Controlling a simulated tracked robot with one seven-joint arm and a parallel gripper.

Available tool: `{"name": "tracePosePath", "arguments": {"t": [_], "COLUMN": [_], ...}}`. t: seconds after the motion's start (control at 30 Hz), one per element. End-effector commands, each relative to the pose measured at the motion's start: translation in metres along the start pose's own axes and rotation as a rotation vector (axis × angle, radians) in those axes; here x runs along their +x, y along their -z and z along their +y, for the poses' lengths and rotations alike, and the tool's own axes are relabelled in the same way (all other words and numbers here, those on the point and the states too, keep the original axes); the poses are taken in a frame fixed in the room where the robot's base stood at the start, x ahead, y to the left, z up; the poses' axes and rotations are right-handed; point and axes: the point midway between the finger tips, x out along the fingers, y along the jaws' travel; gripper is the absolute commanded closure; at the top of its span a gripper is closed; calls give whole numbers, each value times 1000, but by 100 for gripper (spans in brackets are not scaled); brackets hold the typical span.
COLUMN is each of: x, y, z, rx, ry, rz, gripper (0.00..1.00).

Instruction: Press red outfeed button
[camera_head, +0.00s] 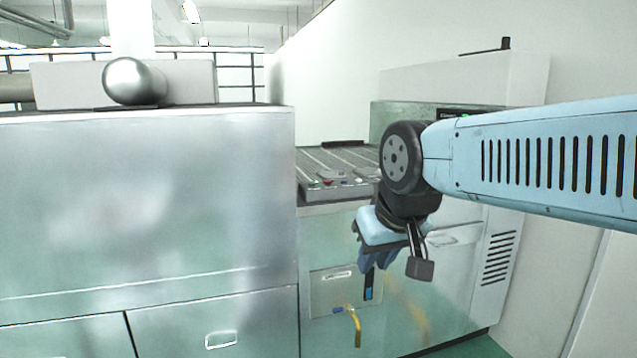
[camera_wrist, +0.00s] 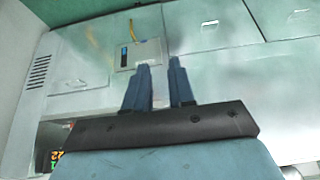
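A small red button (camera_head: 328,181) shows on a grey control panel (camera_head: 335,192) at the front edge of the slatted conveyor bed. A green spot and other small coloured spots are beside it. My gripper (camera_head: 366,268) hangs below and to the right of the panel, in front of the machine's lower front, apart from the button. In the wrist view the two dark blue fingers of my gripper (camera_wrist: 160,63) stand apart with an empty gap between them. The red button is not visible in the wrist view.
A large metal cabinet (camera_head: 150,200) fills the left. A yellow handle (camera_head: 356,327) sticks out of the lower front; it also shows in the wrist view (camera_wrist: 132,30). A white machine housing (camera_head: 465,80) stands behind my arm. The conveyor bed (camera_head: 335,160) looks clear.

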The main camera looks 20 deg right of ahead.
Motion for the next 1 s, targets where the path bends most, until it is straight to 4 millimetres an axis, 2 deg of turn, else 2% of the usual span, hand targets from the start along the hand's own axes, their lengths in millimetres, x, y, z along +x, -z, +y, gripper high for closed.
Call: {"name": "tracePosePath", "arguments": {"t": [0.03, 0.23, 1.0], "x": [0, 0, 0], "y": [0, 0, 0], "z": [0, 0, 0], "rx": [0, 0, 0], "ry": [0, 0, 0], "rz": [0, 0, 0], "gripper": [81, 100, 100]}}
